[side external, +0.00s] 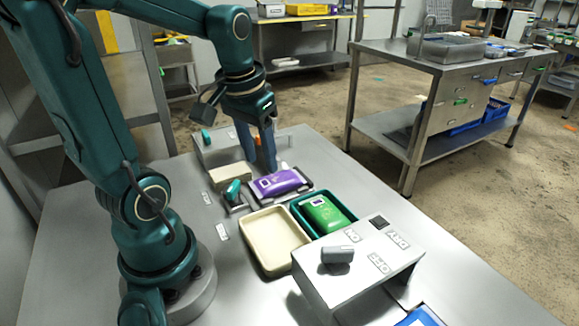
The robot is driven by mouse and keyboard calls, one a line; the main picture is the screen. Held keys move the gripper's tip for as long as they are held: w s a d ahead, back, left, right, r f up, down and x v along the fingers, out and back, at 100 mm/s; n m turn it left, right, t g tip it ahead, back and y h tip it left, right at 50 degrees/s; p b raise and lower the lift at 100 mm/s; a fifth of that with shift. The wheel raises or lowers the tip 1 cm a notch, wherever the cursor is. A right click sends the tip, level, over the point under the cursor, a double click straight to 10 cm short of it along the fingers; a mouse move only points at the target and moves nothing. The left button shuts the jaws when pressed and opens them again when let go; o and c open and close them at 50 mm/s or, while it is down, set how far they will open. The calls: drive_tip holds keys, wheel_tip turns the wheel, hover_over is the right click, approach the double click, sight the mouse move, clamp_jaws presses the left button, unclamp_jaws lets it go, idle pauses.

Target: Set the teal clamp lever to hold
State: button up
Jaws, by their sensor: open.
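The teal clamp lever (233,187) stands on a small grey base on the table, left of the purple pouch. Two small white label plates lie beside it, an upper label (209,198) and a lower label (222,231); their text is too small to read. My gripper (264,168) points down, behind and to the right of the lever, near the far edge of the purple pouch (279,183). Its fingers are open, hold nothing that I can see, and are apart from the lever.
A beige block (230,175) lies behind the lever. An empty cream tray (247,239) and a teal tray (352,215) with a green pouch (324,213) are nearer. A grey-white console (310,274) with a grey knob stands front right. A low panel (215,152) stands behind.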

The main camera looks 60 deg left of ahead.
sight(233, 185)
drive_tip(key=s+a+f+n, duration=0.1)
drive_tip(key=a, duration=0.1)
drive_tip(key=s+a+f+n+g, duration=0.1)
drive_tip(key=a+f, duration=0.1)
drive_tip(key=a, duration=0.1)
drive_tip(key=s+a+f+n+g+h, duration=0.1)
drive_tip(key=a+n, duration=0.1)
drive_tip(key=shift+s+a+f, duration=0.2)
drive_tip(key=shift+f, duration=2.55)
clamp_jaws()
